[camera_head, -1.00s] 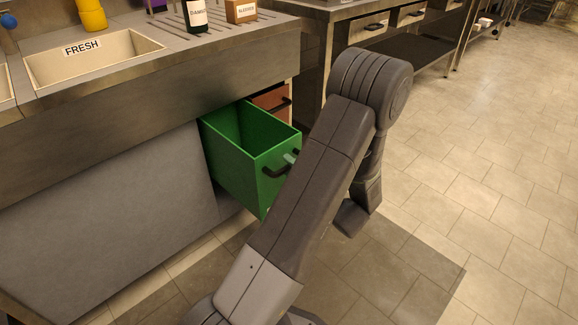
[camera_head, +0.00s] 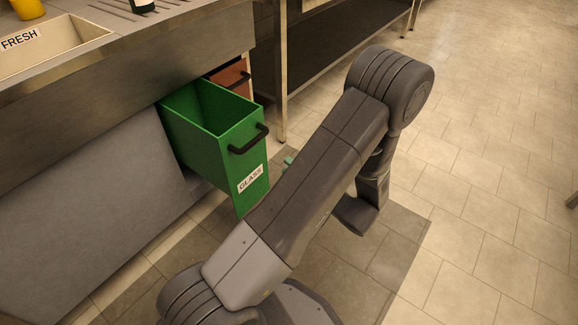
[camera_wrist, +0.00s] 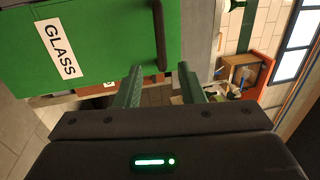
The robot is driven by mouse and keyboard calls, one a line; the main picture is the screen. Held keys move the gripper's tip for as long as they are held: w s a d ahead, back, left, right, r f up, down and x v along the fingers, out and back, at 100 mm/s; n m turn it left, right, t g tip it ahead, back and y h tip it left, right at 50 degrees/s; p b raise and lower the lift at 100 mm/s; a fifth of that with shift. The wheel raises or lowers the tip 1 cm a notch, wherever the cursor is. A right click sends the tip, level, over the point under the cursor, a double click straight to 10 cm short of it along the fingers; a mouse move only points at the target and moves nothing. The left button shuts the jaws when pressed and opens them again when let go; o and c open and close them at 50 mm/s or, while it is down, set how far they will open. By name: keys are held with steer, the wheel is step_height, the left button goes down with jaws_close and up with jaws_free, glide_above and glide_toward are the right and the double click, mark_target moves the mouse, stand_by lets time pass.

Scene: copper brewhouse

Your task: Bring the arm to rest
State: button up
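My gripper (camera_wrist: 159,85) is open in the wrist view, its two green-tinted fingers apart with nothing between them. In the head view most of it is hidden behind my arm; a small greenish fingertip (camera_head: 289,160) shows past the arm's edge. The green drawer labelled GLASS (camera_head: 213,125) stands pulled out from under the counter, its inside partly visible. Its black handle (camera_head: 249,139) is apart from my fingers. In the wrist view the handle (camera_wrist: 161,35) lies just beyond the fingertips. My arm is bent, its elbow high at the right.
A reddish-brown drawer front (camera_head: 232,75) is behind the green drawer. The steel counter (camera_head: 130,52) with a basin marked FRESH (camera_head: 50,50) is at the left. A steel table with a dark lower shelf (camera_head: 330,45) stands behind. Tiled floor (camera_head: 490,150) is open at the right.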

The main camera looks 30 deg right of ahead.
mark_target(252, 140)
steer(key=b+x, duration=0.2)
steer(key=x, duration=1.2)
steer(key=shift+a+f+b, duration=0.1)
steer(key=shift+b, duration=0.2)
